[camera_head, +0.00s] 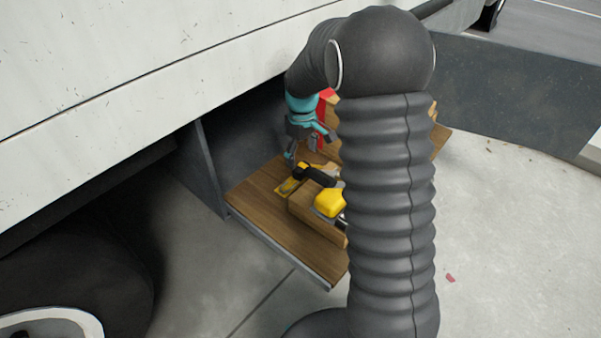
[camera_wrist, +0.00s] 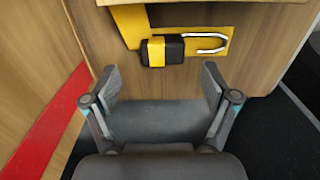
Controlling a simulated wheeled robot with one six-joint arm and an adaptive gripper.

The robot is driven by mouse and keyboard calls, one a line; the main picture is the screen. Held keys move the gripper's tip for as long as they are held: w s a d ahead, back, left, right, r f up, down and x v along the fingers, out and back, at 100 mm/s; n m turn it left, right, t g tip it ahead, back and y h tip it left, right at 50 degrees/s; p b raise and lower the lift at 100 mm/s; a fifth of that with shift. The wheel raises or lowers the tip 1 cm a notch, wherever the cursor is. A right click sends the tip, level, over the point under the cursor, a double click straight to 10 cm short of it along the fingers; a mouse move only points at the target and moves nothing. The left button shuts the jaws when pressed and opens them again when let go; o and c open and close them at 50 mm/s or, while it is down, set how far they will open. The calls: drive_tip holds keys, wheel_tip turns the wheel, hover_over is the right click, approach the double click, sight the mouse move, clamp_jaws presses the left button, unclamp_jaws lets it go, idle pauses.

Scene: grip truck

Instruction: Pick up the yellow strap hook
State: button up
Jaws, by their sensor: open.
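The strap hook (camera_wrist: 165,50), a yellow and black block with a bent metal hook (camera_wrist: 210,48) on its right, shows at the upper middle of the wrist view. It lies against a yellow piece on a wooden surface. My gripper (camera_wrist: 160,82) is open, with its two fingers apart and nothing between them. The hook is beyond the fingertips, apart from them. In the head view my gripper (camera_head: 308,148) is over the wooden shelf, partly behind my arm. Yellow and black items show below it; I cannot tell surely which is the hook.
The wooden shelf (camera_head: 260,200) juts from an open compartment under the white truck body (camera_head: 130,60). A grey side panel (camera_head: 208,168) stands at its left. A yellow object (camera_head: 328,203) sits on a wooden block. A red strip (camera_wrist: 45,125) is at left in the wrist view.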

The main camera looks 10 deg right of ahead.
sight(302, 167)
drive_tip(key=f, duration=0.5)
drive_tip(key=shift+s+a, duration=0.1)
drive_tip(key=shift+s, duration=0.1)
drive_tip(key=shift+r, duration=0.1)
drive_tip(key=c, duration=1.3)
